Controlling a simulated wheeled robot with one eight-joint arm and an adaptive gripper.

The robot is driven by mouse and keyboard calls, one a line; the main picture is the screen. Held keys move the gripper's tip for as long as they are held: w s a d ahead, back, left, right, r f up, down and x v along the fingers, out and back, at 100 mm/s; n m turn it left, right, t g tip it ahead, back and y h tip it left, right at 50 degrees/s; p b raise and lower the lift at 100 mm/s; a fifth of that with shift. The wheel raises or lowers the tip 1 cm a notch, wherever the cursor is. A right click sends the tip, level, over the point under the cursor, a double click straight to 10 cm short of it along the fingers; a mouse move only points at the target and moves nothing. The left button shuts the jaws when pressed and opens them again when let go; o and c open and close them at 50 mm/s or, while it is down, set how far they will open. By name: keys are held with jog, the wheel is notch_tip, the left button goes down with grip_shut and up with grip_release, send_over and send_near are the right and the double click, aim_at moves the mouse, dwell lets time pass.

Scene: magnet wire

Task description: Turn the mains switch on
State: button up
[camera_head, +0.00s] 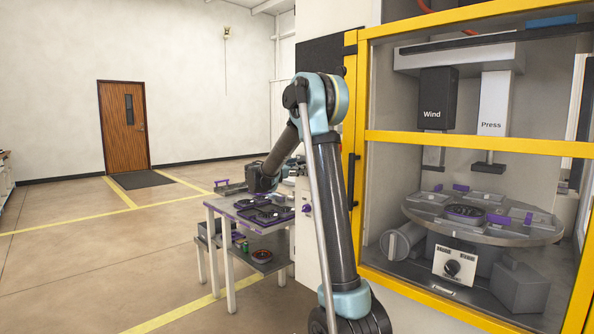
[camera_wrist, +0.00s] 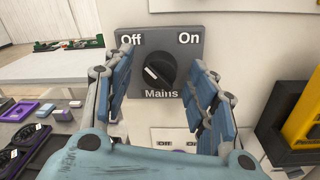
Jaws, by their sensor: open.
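The mains switch is a grey plate (camera_wrist: 186,44) with a black round knob (camera_wrist: 163,72) on a white panel, in the wrist view. The plate reads "Off" at left, "On" at right and "Mains" below. The knob's white mark sits left of its middle and slants up-left toward "Off". My gripper (camera_wrist: 160,64) is open, with its blue-padded fingers on either side of the knob. Gaps show between both fingers and the knob. In the head view my arm reaches toward the side of the machine; I cannot make out the mains switch there.
A yellow-framed machine cabinet (camera_head: 455,143) stands at right, with "Wind" and "Press" units above a round table (camera_head: 530,232). A worktable (camera_head: 225,208) with dark and purple parts stands left of it. A yellow-black thing (camera_wrist: 300,125) lies right of my fingers. The floor at left is clear.

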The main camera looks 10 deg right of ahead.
jog(key=shift+w+d, duration=0.15)
jog(key=shift+w, duration=0.05)
jog(key=c, duration=1.1)
